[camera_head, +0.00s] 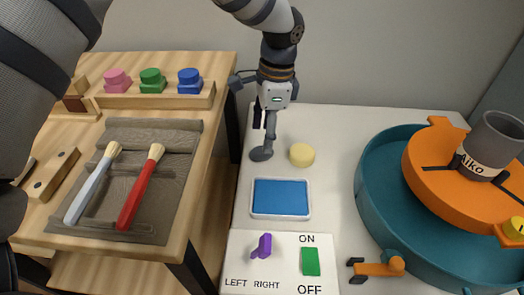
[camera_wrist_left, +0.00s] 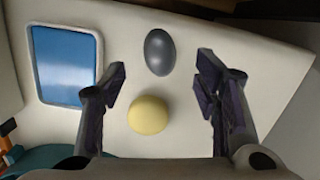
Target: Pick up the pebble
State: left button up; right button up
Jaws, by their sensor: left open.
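The pebble is a smooth dark grey oval (camera_head: 261,154) on the white table, below my left gripper in the head view. It also shows in the left wrist view (camera_wrist_left: 159,52), lying in the gap between the fingertips as seen from the wrist. My left gripper (camera_head: 264,128) points down over the pebble, open and empty. Its two fingers stand apart in the left wrist view (camera_wrist_left: 161,72). The head view does not clearly show how high the fingertips are above the pebble. My right gripper is not in view.
A pale yellow round piece (camera_head: 302,155) lies close to the pebble. A blue tray (camera_head: 281,198) and a switch panel (camera_head: 240,246) are nearer. A teal basin (camera_head: 372,205) stands right, a wooden bench (camera_head: 215,75) with brushes left.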

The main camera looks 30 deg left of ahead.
aim_at(256, 154)
pick_arm(q)
jog(key=f, duration=0.5)
jog(key=shift+s+a+f, duration=0.1)
jog(key=shift+s+a, duration=0.1)
jog(key=shift+a, duration=0.05)
jog(key=c, duration=1.2)
